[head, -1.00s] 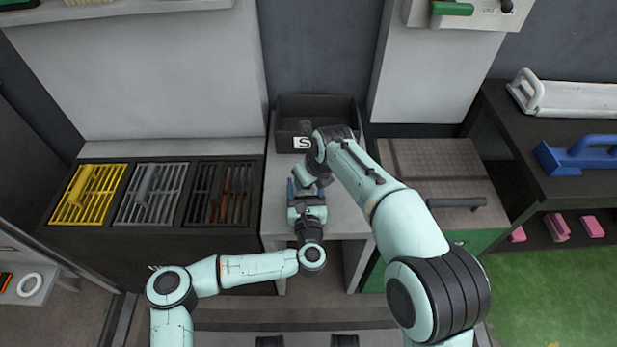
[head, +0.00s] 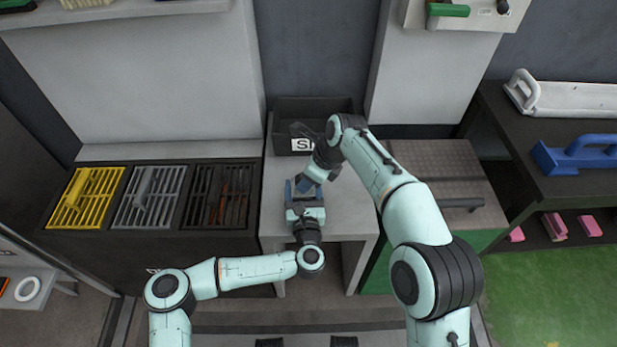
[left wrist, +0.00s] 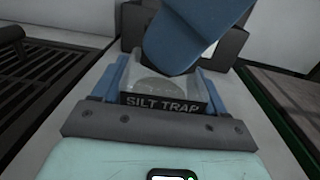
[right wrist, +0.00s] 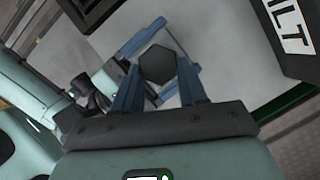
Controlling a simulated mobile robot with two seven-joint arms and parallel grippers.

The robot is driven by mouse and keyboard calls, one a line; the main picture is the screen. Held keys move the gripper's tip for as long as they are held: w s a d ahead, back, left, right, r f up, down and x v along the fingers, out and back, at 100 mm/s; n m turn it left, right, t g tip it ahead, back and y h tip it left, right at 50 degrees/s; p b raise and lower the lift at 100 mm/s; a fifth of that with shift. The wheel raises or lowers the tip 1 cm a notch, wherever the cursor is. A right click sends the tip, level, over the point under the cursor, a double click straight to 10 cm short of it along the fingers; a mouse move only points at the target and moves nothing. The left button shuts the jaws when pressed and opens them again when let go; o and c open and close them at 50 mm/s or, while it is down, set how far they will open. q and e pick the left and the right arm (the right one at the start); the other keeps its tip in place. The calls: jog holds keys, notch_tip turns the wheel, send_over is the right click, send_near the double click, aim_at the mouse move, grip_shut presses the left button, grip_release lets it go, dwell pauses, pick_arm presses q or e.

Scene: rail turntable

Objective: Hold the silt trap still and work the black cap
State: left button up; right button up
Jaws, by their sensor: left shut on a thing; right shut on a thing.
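The silt trap (left wrist: 165,103), a grey block with white SILT TRAP lettering, sits between the blue fingers of my left gripper (head: 304,188). The left gripper is shut on it above the light grey table. The black cap (right wrist: 158,65) is hexagonal and shows between the blue fingers of my right gripper (right wrist: 160,92) in the right wrist view. The right gripper is shut on the cap, coming in from above at a slant. In the left wrist view a blue right finger (left wrist: 195,35) covers the cap. In the head view my grippers hide most of the trap.
A dark open bin (head: 315,108) with a white label stands behind the grippers on the light table (head: 350,205). Yellow, grey and black grates (head: 150,195) lie to the left. A brown ribbed lid with a dark handle (head: 462,203) is to the right. The table's right side is clear.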

jog(key=n, duration=0.2)
jog(key=shift+w+d+f+n+g, duration=0.1)
jog(key=shift+w+n+g, duration=0.2)
jog(key=shift+g, duration=0.1)
jog(key=shift+w+n+g+y, duration=0.1)
jog(key=shift+n+g+y, duration=0.4)
jog(key=shift+n, duration=1.3)
jog(key=o, duration=1.3)
jog(key=shift+h, duration=0.3)
jog(key=shift+o, duration=0.2)
